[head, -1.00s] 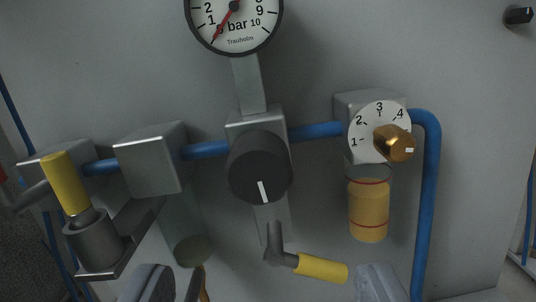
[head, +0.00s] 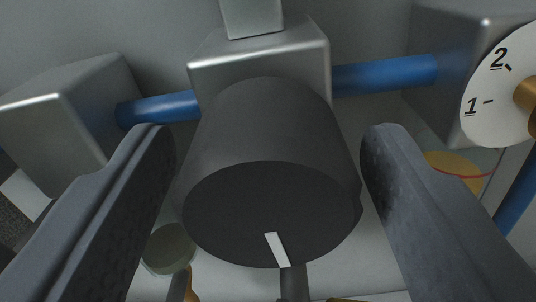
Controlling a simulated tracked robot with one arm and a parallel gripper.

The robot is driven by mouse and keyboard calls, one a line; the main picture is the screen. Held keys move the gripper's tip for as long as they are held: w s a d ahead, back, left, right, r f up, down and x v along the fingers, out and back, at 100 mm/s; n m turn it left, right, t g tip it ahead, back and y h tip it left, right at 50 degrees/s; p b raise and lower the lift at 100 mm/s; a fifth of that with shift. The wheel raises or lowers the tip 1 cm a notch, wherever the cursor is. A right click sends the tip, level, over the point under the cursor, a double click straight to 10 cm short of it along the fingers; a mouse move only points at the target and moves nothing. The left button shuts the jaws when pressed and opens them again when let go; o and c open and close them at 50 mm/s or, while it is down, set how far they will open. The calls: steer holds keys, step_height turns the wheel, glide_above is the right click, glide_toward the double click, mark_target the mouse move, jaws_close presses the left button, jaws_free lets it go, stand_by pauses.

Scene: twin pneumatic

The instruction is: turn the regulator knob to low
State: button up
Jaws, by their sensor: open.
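The regulator knob (head: 265,190) is a large dark cylinder on a grey metal block (head: 262,58), in the middle of the head view. A white mark (head: 277,249) on its face points down and slightly right. My gripper (head: 265,150) is open, with one dark finger on each side of the knob. The left finger is close to the knob's left side and the right finger is close to its right side. I see no clear contact. The pressure gauge is out of view.
Blue pipe (head: 385,77) runs left and right from the regulator block. A grey block (head: 65,120) stands at left. At right a white numbered dial (head: 497,98) with a brass knob (head: 527,95) sits close to the right finger's side.

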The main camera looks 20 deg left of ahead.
steer(key=c, duration=1)
